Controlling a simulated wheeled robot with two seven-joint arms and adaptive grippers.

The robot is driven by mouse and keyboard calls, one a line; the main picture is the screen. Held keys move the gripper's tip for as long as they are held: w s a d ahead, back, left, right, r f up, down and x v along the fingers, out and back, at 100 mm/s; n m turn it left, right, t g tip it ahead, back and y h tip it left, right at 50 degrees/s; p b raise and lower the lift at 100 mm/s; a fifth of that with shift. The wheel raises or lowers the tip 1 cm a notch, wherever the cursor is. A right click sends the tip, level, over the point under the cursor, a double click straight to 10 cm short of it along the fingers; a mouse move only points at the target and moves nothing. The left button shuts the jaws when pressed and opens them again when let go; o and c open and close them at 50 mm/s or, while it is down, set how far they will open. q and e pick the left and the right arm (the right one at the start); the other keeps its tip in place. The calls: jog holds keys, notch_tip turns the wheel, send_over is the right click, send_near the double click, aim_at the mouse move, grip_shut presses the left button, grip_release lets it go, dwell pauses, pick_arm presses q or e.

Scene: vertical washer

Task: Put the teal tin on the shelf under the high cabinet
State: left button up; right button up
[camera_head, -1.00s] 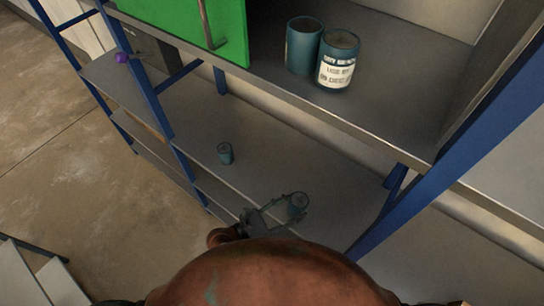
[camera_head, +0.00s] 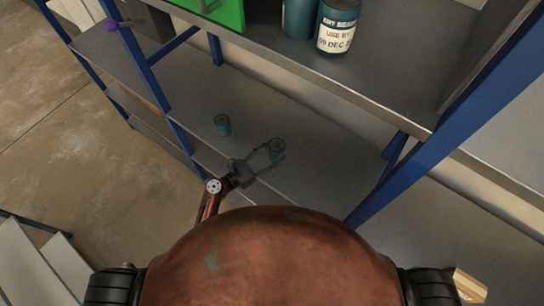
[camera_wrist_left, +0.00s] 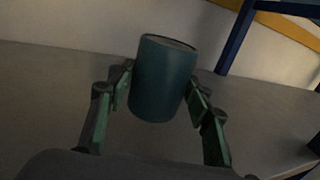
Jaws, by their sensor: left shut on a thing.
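A small teal tin (camera_head: 276,147) is between the fingers of my left gripper (camera_head: 269,152), over the grey lower shelf (camera_head: 310,165). The left wrist view also shows this tin (camera_wrist_left: 162,80), nearly upright and slightly tilted, with a green-grey finger on each side. My left gripper is shut on it. I cannot tell whether its base touches the shelf. My right gripper is not in view.
Blue posts (camera_head: 432,135) frame the shelves. The lower shelf is bare around the held tin.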

aim_at(272, 156)
pick_arm(q)
jog(key=shift+w+f, duration=0.2)
jog(key=shift+w+a+f, duration=0.1)
jog(key=shift+w+f, duration=0.05)
jog(key=shift+f, duration=1.55)
jog(key=o, duration=1.5)
jog(key=shift+f, duration=0.1)
jog(key=shift+c, duration=0.2)
jog(key=b+v, duration=0.2)
jog(key=v, duration=1)
